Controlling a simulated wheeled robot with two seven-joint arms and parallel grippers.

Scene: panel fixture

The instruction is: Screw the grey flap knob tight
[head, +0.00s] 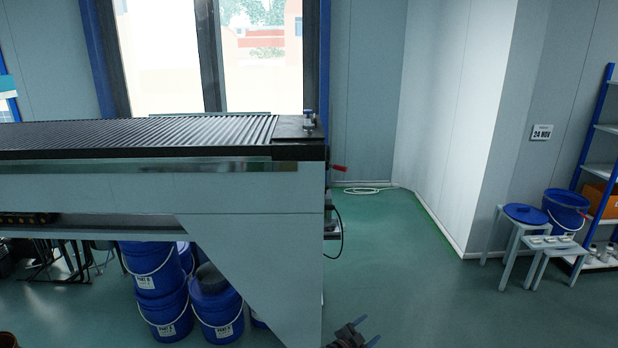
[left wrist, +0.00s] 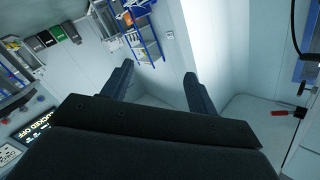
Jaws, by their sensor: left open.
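A small grey fitting (head: 309,119) stands on the dark end plate of the long panel machine; I cannot tell for sure that it is the flap knob. A red-handled lever (head: 338,168) sticks out from the machine's right end. A red handle also shows in the left wrist view (left wrist: 279,112). My left gripper (head: 366,333) is at the bottom edge of the head view, low and right of the machine, apart from it. In the left wrist view its two fingers (left wrist: 158,88) are spread with nothing between them. My right gripper is not in view.
The machine (head: 250,196) has a ribbed black top. Blue buckets (head: 160,305) stand under it. A white hose (head: 370,190) lies on the floor by the wall. Stools (head: 523,238) and a shelf rack (head: 598,150) stand at the right. The green floor between is clear.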

